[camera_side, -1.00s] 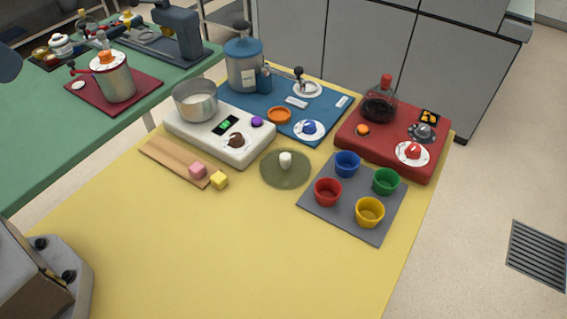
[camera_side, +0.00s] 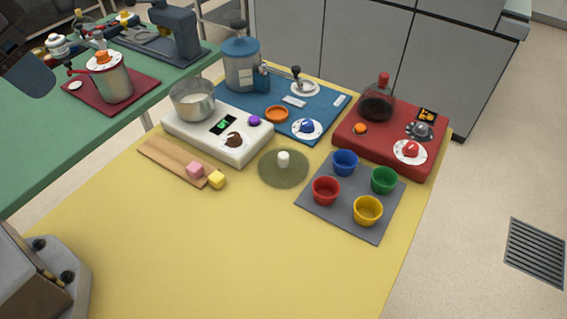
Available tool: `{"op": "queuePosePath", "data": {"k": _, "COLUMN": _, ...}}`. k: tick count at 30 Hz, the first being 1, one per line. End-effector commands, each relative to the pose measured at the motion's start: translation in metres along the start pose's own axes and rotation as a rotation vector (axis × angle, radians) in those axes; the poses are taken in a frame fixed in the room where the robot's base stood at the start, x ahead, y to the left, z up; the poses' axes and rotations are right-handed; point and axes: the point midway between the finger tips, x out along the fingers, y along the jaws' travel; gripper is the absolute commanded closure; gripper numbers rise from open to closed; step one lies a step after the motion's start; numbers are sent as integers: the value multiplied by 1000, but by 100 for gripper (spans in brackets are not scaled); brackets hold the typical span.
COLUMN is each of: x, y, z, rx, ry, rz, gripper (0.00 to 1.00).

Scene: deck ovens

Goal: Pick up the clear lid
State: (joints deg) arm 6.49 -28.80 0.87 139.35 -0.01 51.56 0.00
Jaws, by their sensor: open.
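The clear lid (camera_side: 272,175) is a round, see-through disc with a short white knob standing up from its middle. It lies flat on the yellow table top, near the centre of the picture, and the yellow shows through it. Nothing covers it. A dark blue-grey piece at the upper left edge looks like part of my arm, far to the left of the lid. My gripper's fingers are not in this view.
A white scale (camera_side: 238,150) with a metal pot (camera_side: 192,100) stands left of the lid. A grey mat (camera_side: 340,206) with coloured cups is close on the right. The table in front is clear.

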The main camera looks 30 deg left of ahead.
Motion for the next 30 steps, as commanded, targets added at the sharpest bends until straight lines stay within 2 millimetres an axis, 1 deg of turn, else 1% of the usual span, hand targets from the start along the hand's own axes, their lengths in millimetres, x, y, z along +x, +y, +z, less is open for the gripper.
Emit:
{"op": "queuePosePath", "data": {"k": 1, "x": 10, "y": 7, "z": -12, "rx": 24, "ry": -49, "rz": 10, "gripper": 45}}
{"op": "queuePosePath", "data": {"k": 5, "x": 35, "y": 23, "z": -45, "rx": 40, "ry": -131, "rz": 20, "gripper": 45}}
{"op": "queuePosePath", "data": {"k": 8, "x": 59, "y": 38, "z": -71, "rx": 31, "ry": -182, "rz": 16, "gripper": 45}}
{"op": "queuePosePath", "data": {"k": 11, "x": 88, "y": 54, "z": -95, "rx": 13, "ry": -226, "rz": 2, "gripper": 45}}
{"op": "queuePosePath", "data": {"k": 14, "x": 122, "y": 73, "z": -116, "rx": -16, "ry": -261, "rz": -20, "gripper": 45}}
{"op": "queuePosePath", "data": {"k": 15, "x": 136, "y": 81, "z": -124, "rx": -29, "ry": -272, "rz": -31, "gripper": 45}}
{"op": "queuePosePath", "data": {"k": 17, "x": 160, "y": 93, "z": -134, "rx": -52, "ry": -285, "rz": -49, "gripper": 45}}
{"op": "queuePosePath", "data": {"k": 18, "x": 175, "y": 101, "z": -141, "rx": -70, "ry": -291, "rz": -63, "gripper": 45}}
{"op": "queuePosePath", "data": {"k": 20, "x": 199, "y": 113, "z": -149, "rx": -100, "ry": -295, "rz": -84, "gripper": 45}}
{"op": "queuePosePath", "data": {"k": 21, "x": 214, "y": 121, "z": -154, "rx": -121, "ry": -294, "rz": -97, "gripper": 45}}
{"op": "queuePosePath", "data": {"k": 24, "x": 248, "y": 139, "z": -167, "rx": -185, "ry": -278, "rz": -124, "gripper": 45}}
{"op": "queuePosePath", "data": {"k": 26, "x": 263, "y": 147, "z": -175, "rx": -230, "ry": -259, "rz": -135, "gripper": 45}}
{"op": "queuePosePath", "data": {"k": 27, "x": 269, "y": 152, "z": -183, "rx": -268, "ry": -241, "rz": -138, "gripper": 45}}
{"op": "queuePosePath", "data": {"k": 29, "x": 271, "y": 155, "z": -197, "rx": -330, "ry": -205, "rz": -133, "gripper": 45}}
{"op": "queuePosePath", "data": {"k": 30, "x": 266, "y": 158, "z": -208, "rx": -372, "ry": -175, "rz": -122, "gripper": 45}}
